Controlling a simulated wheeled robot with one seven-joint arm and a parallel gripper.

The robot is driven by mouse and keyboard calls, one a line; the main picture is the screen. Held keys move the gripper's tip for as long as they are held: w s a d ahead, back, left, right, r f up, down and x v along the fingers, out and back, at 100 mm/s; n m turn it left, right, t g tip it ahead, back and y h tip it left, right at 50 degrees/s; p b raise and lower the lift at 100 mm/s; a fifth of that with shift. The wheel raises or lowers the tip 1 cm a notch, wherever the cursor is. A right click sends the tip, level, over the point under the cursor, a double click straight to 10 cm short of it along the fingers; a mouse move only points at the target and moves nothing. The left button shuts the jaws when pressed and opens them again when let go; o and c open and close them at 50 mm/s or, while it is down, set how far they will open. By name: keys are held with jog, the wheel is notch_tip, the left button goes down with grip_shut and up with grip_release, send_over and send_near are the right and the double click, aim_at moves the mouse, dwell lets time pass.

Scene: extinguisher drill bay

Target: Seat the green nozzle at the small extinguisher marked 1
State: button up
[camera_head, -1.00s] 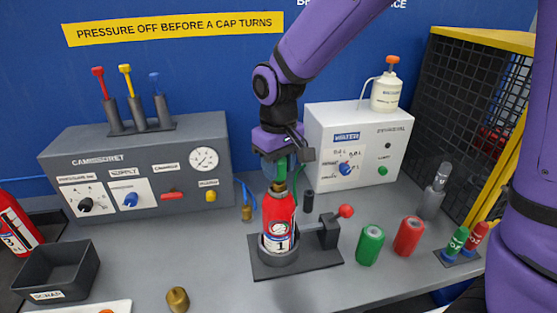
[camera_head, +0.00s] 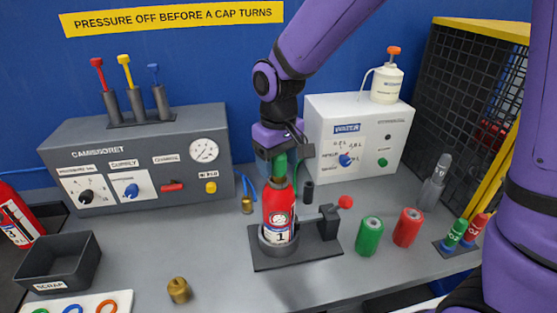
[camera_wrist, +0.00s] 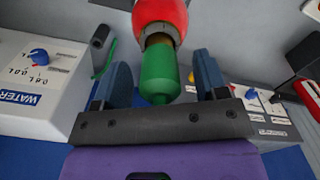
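The small red extinguisher marked 1 (camera_head: 278,215) stands upright in a dark round holder (camera_head: 278,250) with a red-knobbed clamp (camera_head: 330,220) at its right. A green, tapered piece that looks like the green nozzle (camera_head: 280,167) sits in line on its brass neck. In the wrist view the green nozzle (camera_wrist: 160,76) meets the brass neck, under the red body (camera_wrist: 160,14). My gripper (camera_wrist: 161,85) has its blue fingers on either side of the nozzle, with a visible gap at each side. It is open. Whether the nozzle is fully down cannot be told.
A green cylinder (camera_head: 370,236) and a red cylinder (camera_head: 408,227) stand right of the clamp. Smaller green and red pieces (camera_head: 458,232) stand in a rack by the cage. A brass fitting (camera_head: 178,290) and scrap bin (camera_head: 60,262) are at left. The front middle is clear.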

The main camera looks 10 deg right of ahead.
jog(key=shift+r, duration=0.1)
notch_tip(320, 180, up, 11)
jog(key=shift+f, duration=0.15)
dwell(0.4)
dwell(0.4)
jog(key=s+d+r+m+t, duration=0.2)
jog(key=s+d+r, duration=0.1)
jog(key=s+d, duration=0.6)
jog(key=s+d+r+m+t, duration=0.2)
jog(key=s+d+m+t, duration=0.1)
jog(key=s+d, duration=0.7)
jog(key=shift+d+r, duration=0.2)
jog(key=shift+r, duration=0.2)
jog(key=shift+w, duration=0.1)
jog(key=shift+c, duration=0.2)
dwell(0.7)
